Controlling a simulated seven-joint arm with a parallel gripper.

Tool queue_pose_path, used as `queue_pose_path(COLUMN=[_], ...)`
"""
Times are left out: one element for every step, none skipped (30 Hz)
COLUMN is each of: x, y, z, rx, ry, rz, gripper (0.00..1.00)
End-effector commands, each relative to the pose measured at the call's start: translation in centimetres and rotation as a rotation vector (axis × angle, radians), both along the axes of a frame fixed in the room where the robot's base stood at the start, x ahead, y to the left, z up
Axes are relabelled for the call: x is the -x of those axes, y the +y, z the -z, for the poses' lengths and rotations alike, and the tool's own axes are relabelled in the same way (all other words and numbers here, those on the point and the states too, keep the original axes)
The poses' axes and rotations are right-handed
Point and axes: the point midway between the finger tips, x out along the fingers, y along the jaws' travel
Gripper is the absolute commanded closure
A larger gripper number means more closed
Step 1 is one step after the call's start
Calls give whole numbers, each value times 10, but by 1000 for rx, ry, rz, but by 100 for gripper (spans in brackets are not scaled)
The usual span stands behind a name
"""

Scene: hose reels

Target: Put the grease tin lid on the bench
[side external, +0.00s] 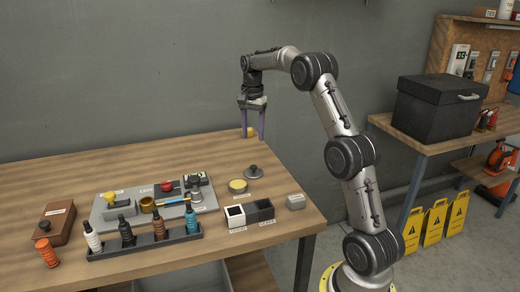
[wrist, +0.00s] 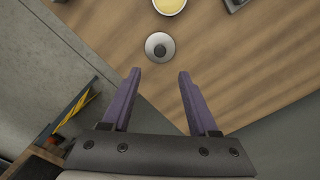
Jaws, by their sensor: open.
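The grease tin lid (side external: 253,171), a grey disc with a raised knob, lies on the bench (side external: 150,160) just behind the tin. The lid also shows in the wrist view (wrist: 160,47), ahead of my fingertips and centred between them. The grease tin (side external: 238,186) stands open beside it, with pale yellow grease inside; its edge shows at the top of the wrist view (wrist: 170,5). My gripper (side external: 252,136) points down over the back part of the bench, behind the lid. Its purple fingers are apart with nothing between them in the wrist view (wrist: 160,72).
A grey board (side external: 150,207) with small tools, a rack of bottles (side external: 145,240) and a black-and-white box (side external: 249,213) stand nearer the front. The bench's back left is clear.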

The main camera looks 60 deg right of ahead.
Motion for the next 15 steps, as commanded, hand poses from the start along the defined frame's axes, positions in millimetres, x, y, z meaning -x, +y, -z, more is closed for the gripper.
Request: queue_pose_path(x=[0,1,2,4,6,10,15,20,28,35,42,52,61,70,83], y=[7,13,24,34,46,63,77,91,110,124,137,154,167,179,194], z=[-8,-13,-21,-28,-36,-46,-54,-62,-71,-77,-82,-88,-92,-95,-98], rx=[7,10,18,24,32,44,54,65,79,89,101,116,128,139,155], ry=[-9,-14,-23,-32,-43,-57,-70,-82,-99,-111,-124,-140,-154,-166,-183], rz=[-22,-43,-79,-113,-153,-212,-261,-313,-383,-434,-486,-555,-606,-657,-724], gripper=[40,40,40,40,40,40,40,40,40,40,40,40,40,40,40])
